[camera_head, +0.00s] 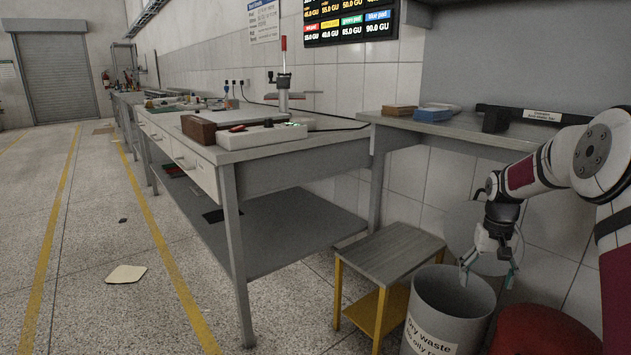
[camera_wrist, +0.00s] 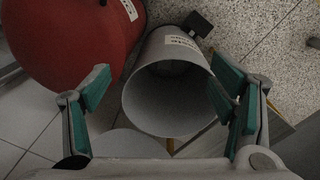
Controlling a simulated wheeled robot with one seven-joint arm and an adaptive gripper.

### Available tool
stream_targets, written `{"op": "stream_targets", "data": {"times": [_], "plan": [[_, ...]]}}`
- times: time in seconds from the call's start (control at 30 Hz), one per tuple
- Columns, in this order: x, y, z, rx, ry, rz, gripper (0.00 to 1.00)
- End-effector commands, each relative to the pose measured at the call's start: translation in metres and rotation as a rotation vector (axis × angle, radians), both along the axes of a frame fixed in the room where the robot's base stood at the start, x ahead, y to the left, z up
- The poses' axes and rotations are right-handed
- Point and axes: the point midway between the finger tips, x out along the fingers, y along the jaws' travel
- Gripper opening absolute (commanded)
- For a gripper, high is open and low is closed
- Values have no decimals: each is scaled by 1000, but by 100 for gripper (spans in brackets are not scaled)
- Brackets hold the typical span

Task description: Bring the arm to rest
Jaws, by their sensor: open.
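My gripper (camera_head: 488,272) hangs from my arm at the right of the head view, fingers pointing down over the mouth of a grey waste bin (camera_head: 448,318). In the wrist view my gripper (camera_wrist: 163,82) shows two green-padded fingers spread wide apart, with nothing between them. The grey bin's (camera_wrist: 136,101) round opening lies between and beyond the fingers. Its inside is shadowed, and I see no clear object in it. A pale sheet of paper (camera_head: 126,274) lies flat on the floor at the left.
A red bin (camera_head: 543,332) stands beside the grey one, also in the wrist view (camera_wrist: 72,38). A long workbench (camera_head: 276,143) and a wall shelf (camera_head: 462,128) are close by. The floor aisle at left is mostly clear.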

Motion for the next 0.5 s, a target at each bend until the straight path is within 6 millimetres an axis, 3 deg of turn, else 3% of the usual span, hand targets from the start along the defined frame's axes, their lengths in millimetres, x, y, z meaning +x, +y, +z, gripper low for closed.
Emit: {"op": "stream_targets", "data": {"times": [0.23,0.5], "plan": [[-44,52,80,-34,5,60,78],[-130,114,155,-60,12,116,78]]}}
